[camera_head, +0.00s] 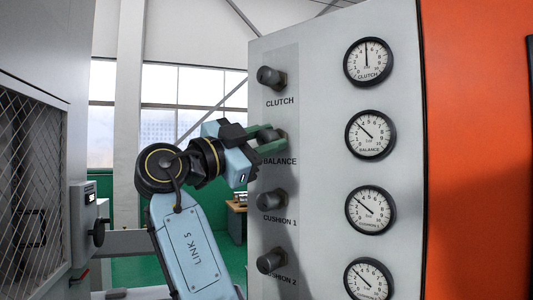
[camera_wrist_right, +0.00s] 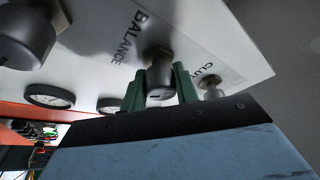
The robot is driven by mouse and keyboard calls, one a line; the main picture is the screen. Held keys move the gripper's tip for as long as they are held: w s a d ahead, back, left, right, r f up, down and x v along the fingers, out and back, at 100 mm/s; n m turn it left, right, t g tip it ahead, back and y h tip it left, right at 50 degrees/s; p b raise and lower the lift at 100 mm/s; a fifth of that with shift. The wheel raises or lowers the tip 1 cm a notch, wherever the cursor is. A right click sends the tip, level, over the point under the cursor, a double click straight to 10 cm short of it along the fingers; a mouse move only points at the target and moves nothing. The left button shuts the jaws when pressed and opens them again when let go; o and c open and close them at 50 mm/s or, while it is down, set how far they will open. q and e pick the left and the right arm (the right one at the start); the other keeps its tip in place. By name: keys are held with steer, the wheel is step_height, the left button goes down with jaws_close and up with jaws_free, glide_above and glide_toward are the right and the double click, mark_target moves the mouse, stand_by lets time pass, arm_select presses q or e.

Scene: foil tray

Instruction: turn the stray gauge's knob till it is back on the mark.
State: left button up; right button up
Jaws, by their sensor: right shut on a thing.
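My right gripper (camera_head: 268,139) is shut on the dark BALANCE knob (camera_head: 281,135), one green finger on each side of it. The wrist view shows the gripper (camera_wrist_right: 158,88) with the BALANCE knob (camera_wrist_right: 160,76) between its fingers. The BALANCE gauge (camera_head: 370,134) has its needle pointing up and left. The CLUTCH gauge (camera_head: 368,62) has its needle nearly straight up. The CUSHION 1 gauge (camera_head: 370,210) and CUSHION 2 gauge (camera_head: 369,280) have needles pointing up and left. Any marks on the dials are too small to tell. My left gripper is not in view.
The CLUTCH knob (camera_head: 271,77) is above my gripper; the CUSHION 1 knob (camera_head: 271,201) and CUSHION 2 knob (camera_head: 270,262) are below it on the grey panel (camera_head: 320,150). A mesh-fronted cabinet (camera_head: 35,170) stands at the left.

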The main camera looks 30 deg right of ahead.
steer(key=shift+m+g+y, duration=0.4)
steer(key=shift+m+g, duration=0.1)
steer(key=shift+m, duration=0.9)
steer(key=o, duration=1)
steer(key=b+v, duration=0.1)
steer(key=v, duration=1.2)
steer(key=shift+a, duration=0.25)
stand_by(0.7)
